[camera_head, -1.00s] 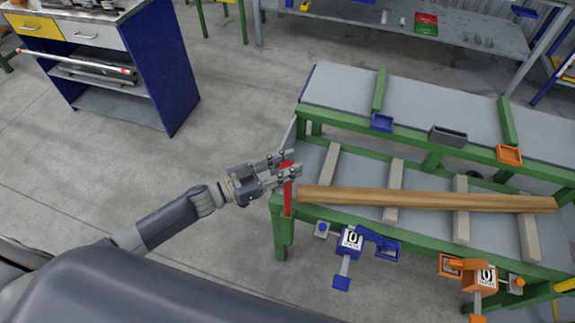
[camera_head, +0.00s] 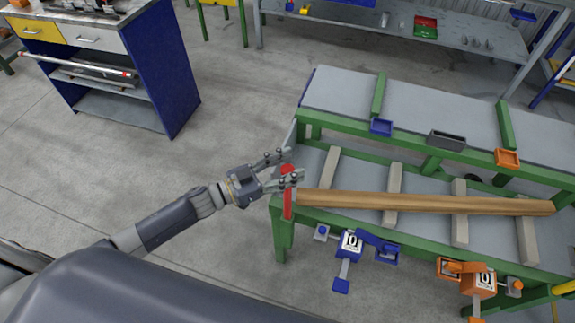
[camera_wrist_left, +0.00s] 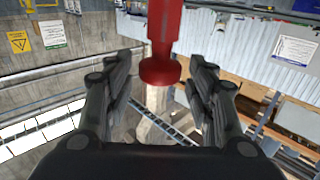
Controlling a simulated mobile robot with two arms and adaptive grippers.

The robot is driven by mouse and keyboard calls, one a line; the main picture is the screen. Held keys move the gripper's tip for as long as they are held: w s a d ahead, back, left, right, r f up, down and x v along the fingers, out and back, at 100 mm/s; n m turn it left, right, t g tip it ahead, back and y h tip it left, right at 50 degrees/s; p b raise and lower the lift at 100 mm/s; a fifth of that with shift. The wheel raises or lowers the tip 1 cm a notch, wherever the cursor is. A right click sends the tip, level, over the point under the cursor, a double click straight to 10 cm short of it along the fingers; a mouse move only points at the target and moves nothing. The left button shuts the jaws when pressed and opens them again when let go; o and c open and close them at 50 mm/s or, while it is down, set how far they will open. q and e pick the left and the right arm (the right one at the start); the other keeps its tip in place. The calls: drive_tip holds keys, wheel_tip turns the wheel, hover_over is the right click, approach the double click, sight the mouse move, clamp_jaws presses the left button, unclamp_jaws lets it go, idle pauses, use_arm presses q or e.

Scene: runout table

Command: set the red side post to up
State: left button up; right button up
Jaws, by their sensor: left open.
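The red side post (camera_head: 288,204) stands at the left end of the green runout table (camera_head: 345,216), and its round red top shows between my left gripper's fingers. My left gripper (camera_head: 291,166) is open, with one finger on each side of the post's top. In the left wrist view the red post (camera_wrist_left: 164,25) comes down from the top edge and ends in a wider round cap. The cap sits midway between the spread fingers (camera_wrist_left: 160,78), with a gap on both sides. My right gripper is not in view.
A long wooden beam (camera_head: 420,203) lies across pale slats, its left end close to the post. Blue (camera_head: 350,243) and orange (camera_head: 478,282) stop units hang on the table's front edge. A blue cabinet (camera_head: 165,80) stands at the back left. The floor between is clear.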

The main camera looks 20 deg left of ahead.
use_arm(q)
drive_tip(key=v, duration=1.2)
drive_tip(key=a+f+n+t+y+b, duration=0.1)
drive_tip(key=a+f+n+y, duration=0.15)
drive_tip(key=f, duration=0.55)
drive_tip(key=a+f+n+y, duration=0.1)
drive_tip(key=a+f+y, duration=0.3)
drive_tip(key=f, duration=0.3)
drive_tip(key=s+a+f+n+g+y+b, duration=0.15)
drive_tip(key=s+f, duration=0.25)
drive_tip(key=f, duration=0.5)
drive_tip(key=s+a+f+n+g+y, duration=0.1)
drive_tip(key=s+a+f+g+y, duration=0.15)
drive_tip(key=f, duration=0.55)
drive_tip(key=s+d+f+g+y, duration=0.1)
drive_tip(key=s+d+f+g, duration=0.1)
drive_tip(key=s+f, duration=0.4)
drive_tip(key=s+d+f+g+b, duration=0.1)
drive_tip(key=s+d+f+g, duration=0.2)
drive_tip(key=s, duration=1)
drive_tip(key=s+d+f+n+g+y, duration=0.1)
drive_tip(key=s+d+f+g, duration=0.2)
drive_tip(key=s+f, duration=0.6)
drive_tip(key=shift+s+d+f+y+b, duration=0.15)
drive_tip(key=shift+s+d+y+b, duration=0.2)
drive_tip(key=shift+s+d, duration=0.4)
drive_tip(key=shift+w+d, duration=0.2)
